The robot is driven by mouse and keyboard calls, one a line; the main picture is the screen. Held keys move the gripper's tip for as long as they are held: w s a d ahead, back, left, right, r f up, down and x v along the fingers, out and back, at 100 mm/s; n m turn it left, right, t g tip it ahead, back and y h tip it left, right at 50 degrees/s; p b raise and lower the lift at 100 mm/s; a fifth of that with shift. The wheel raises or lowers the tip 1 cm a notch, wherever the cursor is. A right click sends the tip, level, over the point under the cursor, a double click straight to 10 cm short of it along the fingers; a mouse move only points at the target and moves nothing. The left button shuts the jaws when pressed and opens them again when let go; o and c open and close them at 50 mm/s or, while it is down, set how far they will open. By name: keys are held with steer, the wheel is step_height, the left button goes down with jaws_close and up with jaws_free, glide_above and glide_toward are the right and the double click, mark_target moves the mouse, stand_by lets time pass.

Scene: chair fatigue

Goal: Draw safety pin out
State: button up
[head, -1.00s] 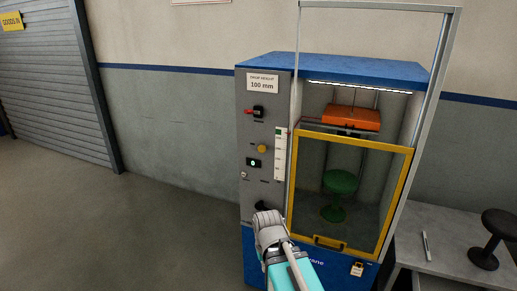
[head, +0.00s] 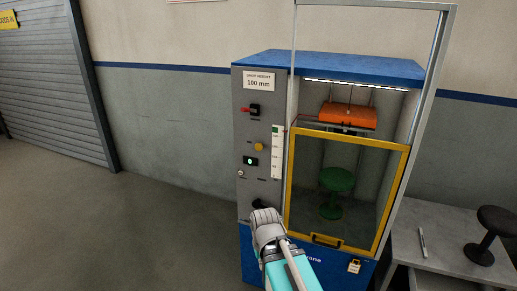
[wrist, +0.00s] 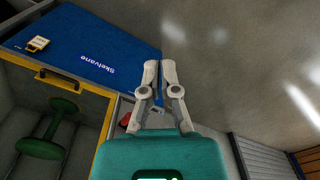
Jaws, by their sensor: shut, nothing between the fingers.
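A tall test machine (head: 250,150) with a grey control panel and blue top stands ahead. A small red-handled part on a black block (head: 246,111) sits high on the panel; I cannot tell whether it is the safety pin. My gripper (head: 265,212) is shut and empty in front of the panel's lower part, well below that red part. In the wrist view my gripper (wrist: 160,66) shows two grey fingers close together, with the floor and the machine's blue base beyond. A small red part (wrist: 126,118) shows there beside the left finger, partly hidden by it.
A yellow-framed clear guard (head: 404,175) covers the chamber, with a green stool (head: 336,180) inside below an orange weight (head: 348,115). A grey table (head: 415,265) with a black stool (head: 490,232) stands at the right. Floor (head: 140,230) at the left is clear.

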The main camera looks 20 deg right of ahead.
steer(key=o, duration=0.4)
steer(key=shift+w+d, duration=0.15)
steer(key=shift+w, duration=0.15)
steer(key=o, duration=0.7)
steer(key=w, duration=0.1)
steer(key=w+d+n+h, duration=0.1)
steer(key=w+d+n+t+h, duration=0.1)
steer(key=shift+w+r, duration=0.15)
steer(key=shift+w, duration=0.15)
steer(key=shift+c, duration=0.2)
steer(key=n+t+h, duration=0.9)
steer(key=n+t, duration=0.5)
steer(key=n, duration=1)
glide_toward(258, 147)
steer(key=v, duration=0.3)
steer(key=shift+s+r, duration=0.1)
steer(key=shift+r, duration=0.3)
steer(key=x, duration=1.3)
steer(key=shift+w+d+f, duration=0.25)
steer(key=shift+w+f, duration=0.05)
steer(key=shift+f, duration=0.1)
